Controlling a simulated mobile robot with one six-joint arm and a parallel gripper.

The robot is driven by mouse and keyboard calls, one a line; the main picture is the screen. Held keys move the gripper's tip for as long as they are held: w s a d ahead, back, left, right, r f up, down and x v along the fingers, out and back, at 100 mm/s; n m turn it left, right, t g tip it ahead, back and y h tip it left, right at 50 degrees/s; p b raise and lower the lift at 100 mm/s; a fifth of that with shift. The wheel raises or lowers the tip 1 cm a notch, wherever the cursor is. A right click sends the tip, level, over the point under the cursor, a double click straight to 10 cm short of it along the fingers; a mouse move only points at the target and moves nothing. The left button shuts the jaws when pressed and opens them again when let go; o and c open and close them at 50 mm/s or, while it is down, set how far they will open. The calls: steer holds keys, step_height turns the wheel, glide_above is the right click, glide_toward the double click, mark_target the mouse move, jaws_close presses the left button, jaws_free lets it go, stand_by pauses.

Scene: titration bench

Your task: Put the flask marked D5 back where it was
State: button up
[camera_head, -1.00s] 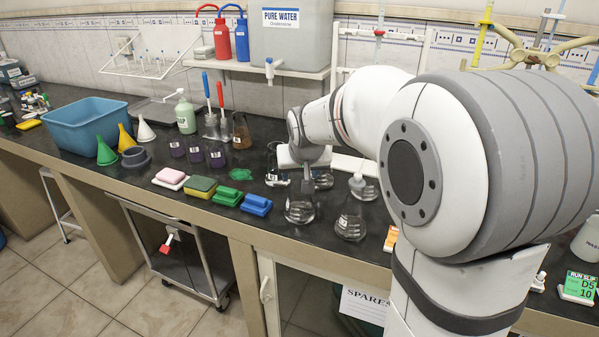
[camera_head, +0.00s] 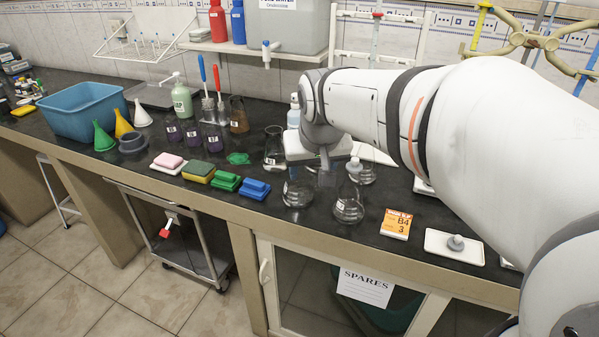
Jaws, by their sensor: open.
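No flask mark D5 is readable in this view. A clear flask (camera_head: 297,194) stands on the dark bench near the front edge, just left of and in front of my gripper. My gripper (camera_head: 326,176) hangs low over the bench, open, with nothing visible between its fingers; its tips are partly hard to make out. A second clear flask (camera_head: 348,208) with a pale label stands to the right, and another clear flask (camera_head: 367,174) stands behind it. A taller clear flask (camera_head: 274,150) stands behind left of my gripper.
Three flasks of purple liquid (camera_head: 192,136) and a brown flask (camera_head: 238,118) stand further left. Sponges (camera_head: 199,170) and blue blocks (camera_head: 255,188) line the front. An orange B4 slip (camera_head: 396,224) and a white tray (camera_head: 440,251) lie right. A blue basin (camera_head: 85,112) is far left.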

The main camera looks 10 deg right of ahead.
steer(key=s+f+g, duration=0.3)
steer(key=s+f, duration=0.7)
steer(key=s, duration=0.4)
steer(key=shift+s+n, duration=0.2)
steer(key=shift+n, duration=0.1)
steer(key=shift+r, duration=0.15)
step_height(320, 180, up, 8)
steer(key=p, duration=0.7)
steer(key=shift+s, duration=0.25)
